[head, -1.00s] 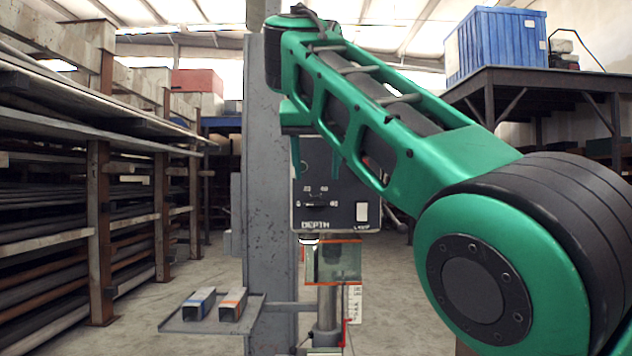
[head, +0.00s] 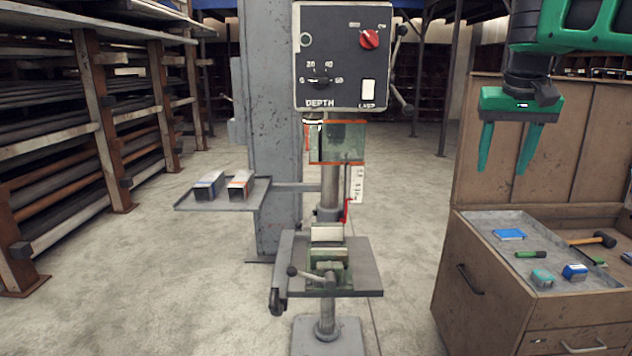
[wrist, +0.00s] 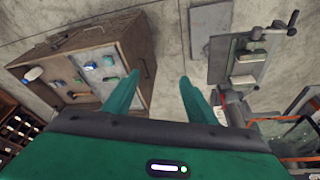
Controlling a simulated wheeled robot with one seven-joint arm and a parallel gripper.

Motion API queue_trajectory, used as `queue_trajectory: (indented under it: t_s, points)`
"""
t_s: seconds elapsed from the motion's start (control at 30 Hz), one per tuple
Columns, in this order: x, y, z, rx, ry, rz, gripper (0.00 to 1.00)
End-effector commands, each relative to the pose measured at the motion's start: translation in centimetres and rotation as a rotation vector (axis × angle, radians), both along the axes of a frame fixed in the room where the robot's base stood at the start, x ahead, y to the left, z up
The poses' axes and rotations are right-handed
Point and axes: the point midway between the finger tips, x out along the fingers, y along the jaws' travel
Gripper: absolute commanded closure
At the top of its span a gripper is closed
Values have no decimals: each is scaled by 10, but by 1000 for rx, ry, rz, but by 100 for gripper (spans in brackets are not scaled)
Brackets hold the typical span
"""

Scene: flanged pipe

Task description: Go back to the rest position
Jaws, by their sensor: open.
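My gripper (head: 503,172) is at the upper right in the head view, its two green fingers pointing down and apart with nothing between them. It hangs in the air above the wooden cabinet's tray, to the right of the drill press. In the wrist view my gripper (wrist: 160,85) is also open and empty, with bare floor seen between the fingers. Part of my arm is cut off by the top right edge of the head view.
The drill press control box (head: 343,55) and its table with a vise (head: 328,265) stand in the middle. A side shelf (head: 225,200) holds two boxes. The wooden cabinet (head: 480,262) bears a tray (head: 500,240) with small items. Pipe racks (head: 92,130) line the left.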

Motion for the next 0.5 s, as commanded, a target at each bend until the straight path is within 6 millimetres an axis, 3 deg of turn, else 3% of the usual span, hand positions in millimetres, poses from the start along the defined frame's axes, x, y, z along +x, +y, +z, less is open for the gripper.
queue_trajectory:
  t_s: [0.03, 0.2, 0.33, 0.5]
  points:
    - [-23, -19, -19, 12, 27, -24, 48]
    - [-98, -52, -81, 56, 108, -78, 48]
    - [-161, -61, -129, 93, 164, -117, 48]
    - [-242, -54, -189, 140, 225, -166, 48]
